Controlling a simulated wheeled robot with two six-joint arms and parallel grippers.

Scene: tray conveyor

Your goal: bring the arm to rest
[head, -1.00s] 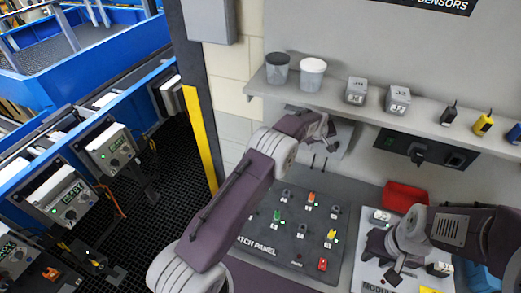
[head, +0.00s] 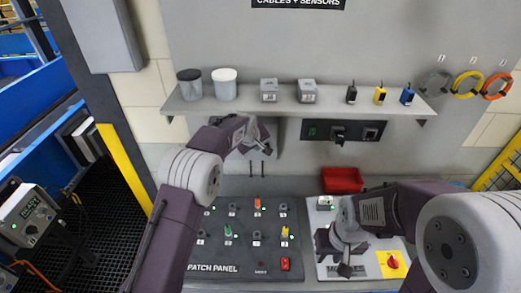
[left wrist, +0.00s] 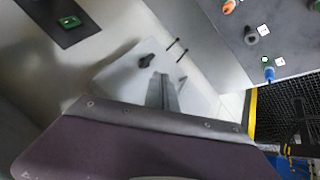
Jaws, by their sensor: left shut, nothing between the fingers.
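My left gripper (head: 262,138) is just under the wall shelf, in front of a small light panel with two dark pegs (head: 262,168). Its fingers (left wrist: 162,92) are together and empty in the left wrist view, near the light panel with a dark knob (left wrist: 147,60). My left arm rises from the bottom of the head view, bent at a grey joint. My right gripper (head: 341,262) hangs low over the module panel (head: 362,266), its fingers dark and small; whether they are open is unclear. My right arm comes in from the right.
The patch panel (head: 245,279) with coloured plugs lies below my left gripper. The shelf (head: 240,102) above bears two cups, grey boxes and small sensors. A red bin (head: 342,180) is behind my right gripper. Cable rings (head: 468,84) hang at right; the conveyor is at left.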

